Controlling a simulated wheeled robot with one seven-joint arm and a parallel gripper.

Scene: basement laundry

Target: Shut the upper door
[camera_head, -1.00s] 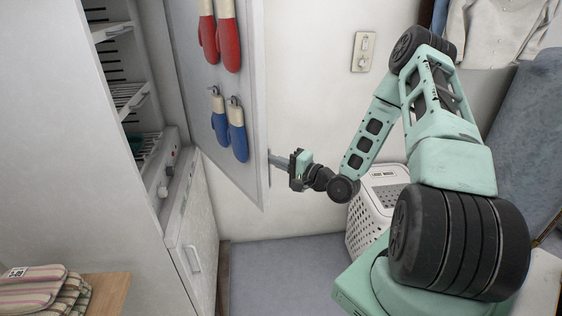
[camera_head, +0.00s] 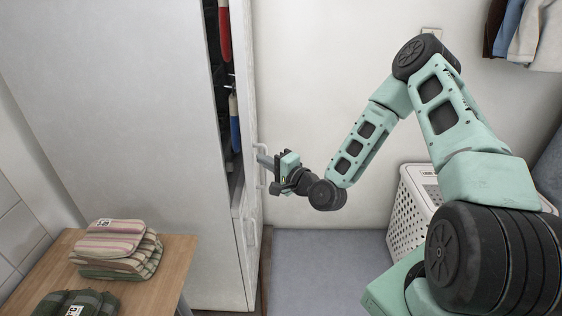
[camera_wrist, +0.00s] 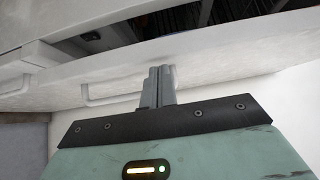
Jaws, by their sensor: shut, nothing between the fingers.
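The upper door (camera_head: 244,75) of the tall white cabinet (camera_head: 120,90) stands a little ajar, with a narrow dark gap along its edge. Red (camera_head: 224,35) and blue (camera_head: 234,122) mitts show through the gap. The door has a bar handle (camera_head: 264,150) on its outer face; the handle (camera_wrist: 115,96) also shows in the wrist view. My gripper (camera_head: 262,160) is shut and empty, its fingertips at the outer face beside the handle. In the wrist view the fingers (camera_wrist: 158,85) overlap one end of the handle; whether they touch the door is unclear.
The lower door (camera_head: 250,235) is below and looks closed. A wooden table (camera_head: 165,270) with folded striped cloths (camera_head: 115,245) stands at left front. A white laundry basket (camera_head: 410,205) is behind my arm. Floor (camera_head: 320,265) between cabinet and basket is clear.

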